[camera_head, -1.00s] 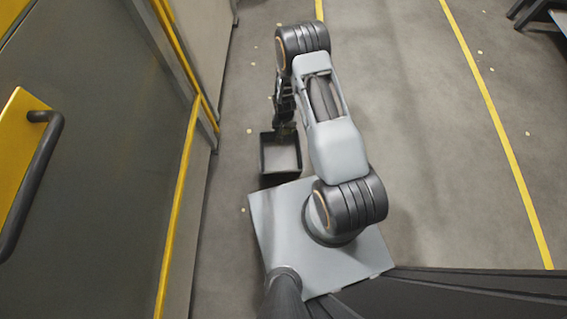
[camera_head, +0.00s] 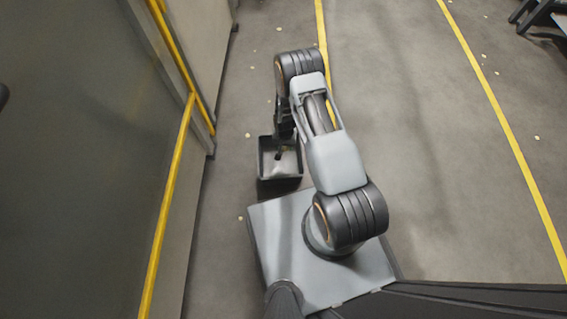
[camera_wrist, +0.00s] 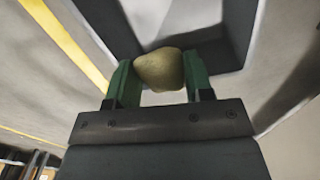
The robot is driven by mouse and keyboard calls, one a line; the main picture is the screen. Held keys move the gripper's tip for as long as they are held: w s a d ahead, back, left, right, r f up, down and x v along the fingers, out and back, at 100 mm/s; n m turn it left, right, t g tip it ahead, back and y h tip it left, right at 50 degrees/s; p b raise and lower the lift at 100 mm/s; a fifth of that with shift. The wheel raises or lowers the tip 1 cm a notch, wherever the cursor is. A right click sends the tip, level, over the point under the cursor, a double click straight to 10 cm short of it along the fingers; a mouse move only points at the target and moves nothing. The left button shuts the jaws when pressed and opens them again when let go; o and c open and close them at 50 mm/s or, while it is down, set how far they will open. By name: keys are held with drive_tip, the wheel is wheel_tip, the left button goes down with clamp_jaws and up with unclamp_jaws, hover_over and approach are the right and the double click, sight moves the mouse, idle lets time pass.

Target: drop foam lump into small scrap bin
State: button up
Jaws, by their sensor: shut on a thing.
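The foam lump (camera_wrist: 160,70) is a rounded, yellowish-tan piece in the wrist view. My gripper (camera_wrist: 160,77) is shut on it, with one green finger on each side. The bin wall (camera_wrist: 222,50) also shows behind the lump in the wrist view. The lump cannot be made out in the head view, and its height over the bin is hard to judge.
A large grey panel wall with yellow edging (camera_head: 170,205) runs along the left, close to the bin. Open floor with a yellow line (camera_head: 492,110) and small pale scraps lies to the right. A dark-legged piece of furniture (camera_head: 545,14) stands at the far right corner.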

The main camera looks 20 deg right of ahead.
drive_tip(key=shift+f, duration=0.4)
drive_tip(key=o, duration=1)
drive_tip(key=shift+c, duration=0.2)
drive_tip(key=shift+r, duration=0.1)
wheel_tip(320, 180, up, 14)
drive_tip(key=p, duration=0.5)
